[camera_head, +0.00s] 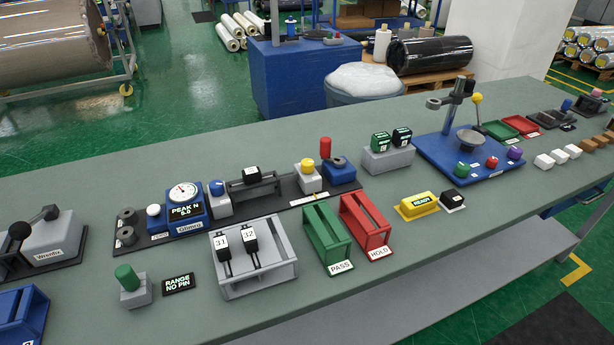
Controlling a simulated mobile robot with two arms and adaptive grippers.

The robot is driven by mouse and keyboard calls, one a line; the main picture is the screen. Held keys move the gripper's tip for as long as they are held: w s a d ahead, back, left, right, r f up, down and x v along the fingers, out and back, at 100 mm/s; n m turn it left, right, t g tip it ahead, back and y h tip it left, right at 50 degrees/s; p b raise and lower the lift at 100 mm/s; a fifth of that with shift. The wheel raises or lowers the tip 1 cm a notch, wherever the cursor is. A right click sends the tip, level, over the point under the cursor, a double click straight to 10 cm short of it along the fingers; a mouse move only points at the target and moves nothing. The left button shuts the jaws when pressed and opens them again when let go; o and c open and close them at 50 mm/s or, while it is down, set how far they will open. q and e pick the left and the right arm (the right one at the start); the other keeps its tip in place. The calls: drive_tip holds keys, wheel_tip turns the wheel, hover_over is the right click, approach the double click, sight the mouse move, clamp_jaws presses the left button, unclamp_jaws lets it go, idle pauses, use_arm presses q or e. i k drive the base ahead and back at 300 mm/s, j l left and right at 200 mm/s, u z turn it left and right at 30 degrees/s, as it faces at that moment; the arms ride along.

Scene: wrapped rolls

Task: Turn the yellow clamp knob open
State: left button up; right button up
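A yellow knob (307,164) sits on top of a small light grey block (307,180), near the right end of a long dark base plate (262,200) on the bench. It appears upright; its turned position is too small to tell. To its right, a red cylinder (325,148) stands by a blue block (340,173). To its left, a black piece (251,173) sits at a grey bracket (258,187), and a blue knob (217,187) tops another grey block. A gauge (183,194) reads "PEAK N". Neither of my grippers is in view.
In front stand a grey rack (262,288) with pieces 31 and 32, a green PASS bin (325,236) and a red HOLD bin (365,228). A yellow READY block (419,205) and a blue stand (450,158) are to the right. Bare bench (430,255) lies at front right.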

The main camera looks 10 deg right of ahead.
sight(308, 164)
drive_tip(key=l+u, duration=0.35)
drive_tip(key=l, duration=0.15)
drive_tip(key=l+u, duration=0.4)
drive_tip(key=k+l, duration=0.05)
drive_tip(key=l, duration=0.05)
